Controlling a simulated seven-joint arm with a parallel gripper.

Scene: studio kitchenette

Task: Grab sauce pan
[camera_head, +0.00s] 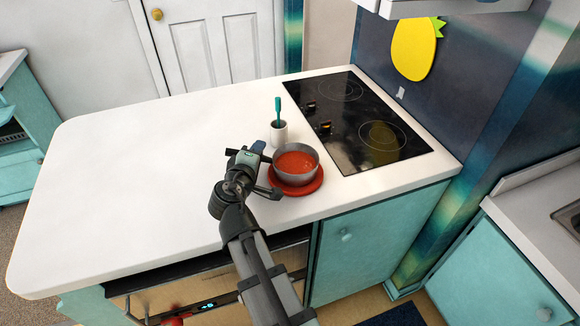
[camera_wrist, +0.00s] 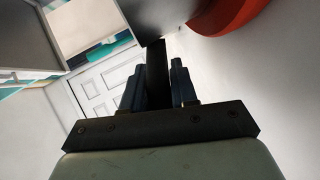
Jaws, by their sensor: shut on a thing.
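The sauce pan (camera_head: 296,179) is a grey metal pan with red-orange contents, standing upright on a round red trivet (camera_head: 316,187) near the counter's front edge. Its dark handle (camera_wrist: 156,60) points left. My gripper (camera_head: 256,151) is at the handle, left of the pan's bowl, and is shut on it. In the wrist view the handle stands between my two fingers (camera_wrist: 157,85), and part of the red trivet shows at the top. My fingers partly hide the handle in the head view.
The white counter (camera_head: 130,180) is clear on the left.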

